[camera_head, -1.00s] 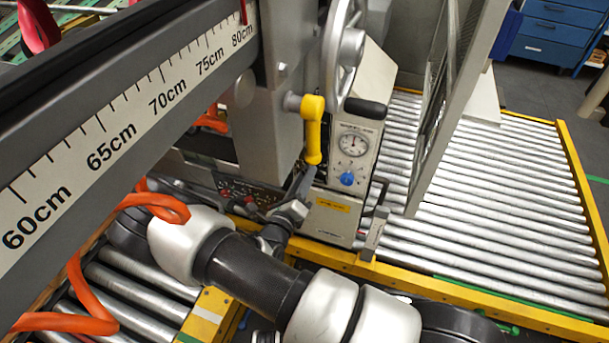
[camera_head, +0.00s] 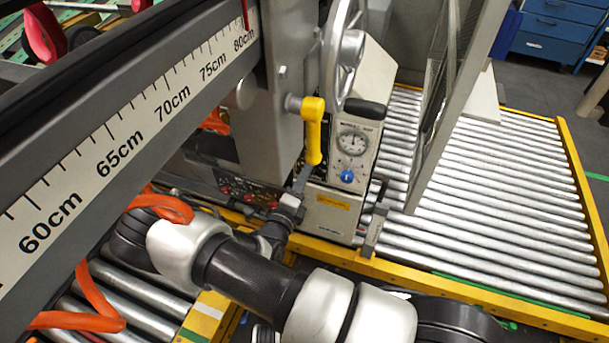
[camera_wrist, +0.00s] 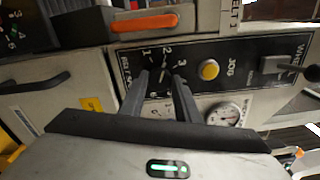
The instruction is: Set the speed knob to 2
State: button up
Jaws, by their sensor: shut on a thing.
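The speed knob (camera_wrist: 162,78) is a small dark knob on a black panel in the wrist view. White numbers ring it; 1, 2 and 3 show above it and a 6 below. My gripper (camera_wrist: 161,73) is shut on the knob, one dark finger on each side. The fingers hide much of the knob, and I cannot make out clearly which number its pointer faces. In the head view my gripper (camera_head: 302,180) reaches the machine under a yellow handle, and the knob is hidden there.
A yellow JOG button (camera_wrist: 209,70), a WHEEL lever (camera_wrist: 291,68) and a round gauge (camera_wrist: 225,113) are near the fingers. An orange handle (camera_wrist: 144,23) is above. In the head view, a blue knob (camera_head: 347,176) and roller conveyor (camera_head: 490,190) lie to the right.

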jog(key=shift+s+d+f, duration=0.1)
jog(key=shift+f, duration=0.05)
jog(key=o, duration=1)
jog(key=shift+o, duration=0.2)
jog(key=v, duration=1.7)
jog(key=shift+s, duration=0.2)
